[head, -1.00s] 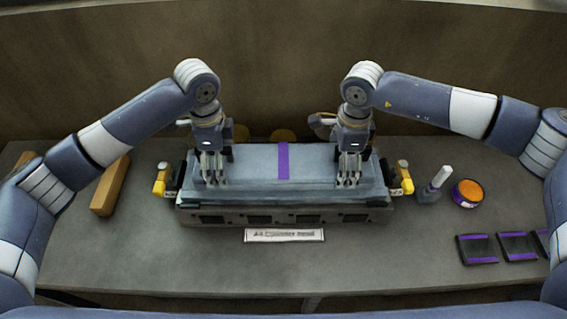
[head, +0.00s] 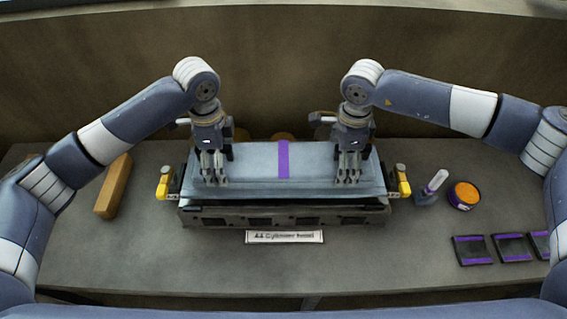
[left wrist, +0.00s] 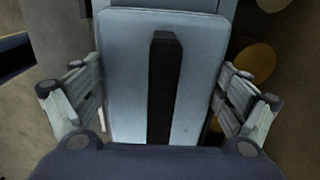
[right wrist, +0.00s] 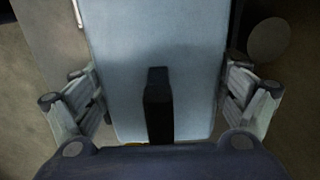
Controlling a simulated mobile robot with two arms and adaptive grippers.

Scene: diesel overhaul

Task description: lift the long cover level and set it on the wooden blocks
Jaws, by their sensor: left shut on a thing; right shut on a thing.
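The long cover (head: 255,165) is blue-grey with a purple stripe across its middle. In the head view it looks level, just above the dark cylinder head (head: 235,216), with a thin dark gap along the front. My left gripper (head: 215,180) is shut across the cover's left part, and my right gripper (head: 350,178) across its right part. The cover also lies between the fingers in the left wrist view (left wrist: 125,70) and the right wrist view (right wrist: 120,60). One long wooden block (head: 114,188) lies left of the cylinder head. Tan shapes behind the cover are mostly hidden.
Yellow-ended fittings stand at the left (head: 163,184) and right (head: 404,186) ends of the cylinder head. Farther right are a bottle (head: 428,192), an orange-topped tin (head: 465,194) and dark purple-edged pads (head: 475,250). A label plate (head: 284,237) is in front. The front-left bench is clear.

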